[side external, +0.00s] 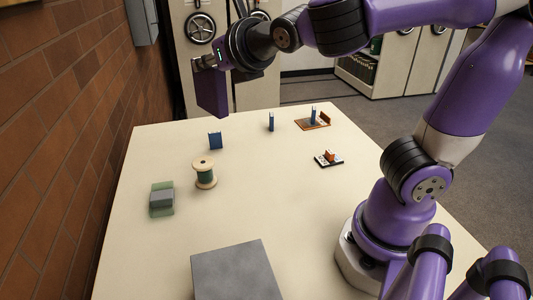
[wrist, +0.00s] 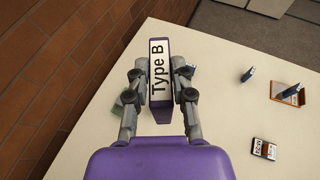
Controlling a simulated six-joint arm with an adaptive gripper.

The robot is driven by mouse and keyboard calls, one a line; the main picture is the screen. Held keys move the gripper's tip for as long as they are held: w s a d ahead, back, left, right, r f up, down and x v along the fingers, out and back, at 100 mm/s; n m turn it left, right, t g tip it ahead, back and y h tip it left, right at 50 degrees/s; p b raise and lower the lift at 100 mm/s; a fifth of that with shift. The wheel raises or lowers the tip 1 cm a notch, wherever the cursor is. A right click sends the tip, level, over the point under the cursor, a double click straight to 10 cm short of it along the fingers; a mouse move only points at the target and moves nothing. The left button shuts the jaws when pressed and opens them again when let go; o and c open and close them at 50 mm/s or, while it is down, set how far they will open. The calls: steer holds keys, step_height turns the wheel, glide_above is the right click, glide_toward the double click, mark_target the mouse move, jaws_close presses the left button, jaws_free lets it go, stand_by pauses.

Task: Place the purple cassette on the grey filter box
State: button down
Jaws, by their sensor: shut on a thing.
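The purple cassette (side external: 211,93) hangs from my gripper (side external: 208,63), high above the far left part of the table. In the wrist view my gripper (wrist: 160,88) has a finger on each side of the cassette (wrist: 168,42), whose white label reads "Type B". A large plain grey box (side external: 235,272), which looks like the grey filter box, stands at the near edge of the table in the side view. Its visible top is bare. My gripper is far from it, and the wrist view does not show it.
A thread spool (side external: 204,174), a grey-and-green block (side external: 161,199) and a blue book-like item (side external: 215,140) stand on the left half of the table. The table's middle is clear. A brick wall (side external: 60,140) runs along the left.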

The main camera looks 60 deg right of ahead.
steer(key=s+d+f+m+g+h, duration=0.1)
steer(key=d+f+m+g+h, duration=0.1)
steer(key=f, duration=0.4)
steer(key=s+d+f+m+g+h, duration=0.2)
steer(key=d+f+m+g+h, duration=0.1)
steer(key=f, duration=0.4)
steer(key=s+d+f+m+g+h, duration=0.1)
steer(key=d+f+m+g+h, duration=0.1)
steer(key=f, duration=0.5)
steer(key=shift+s+d+m+g+h, duration=0.2)
steer(key=shift+d+m+h, duration=0.15)
steer(key=shift+m, duration=0.35)
steer(key=shift+s+d+m+g+h, duration=0.1)
steer(key=shift+d+m+g+h, duration=0.25)
steer(key=shift+m, duration=0.35)
steer(key=shift+f, duration=0.1)
steer(key=c, duration=0.7)
jaws_free()
steer(key=shift+c, duration=0.2)
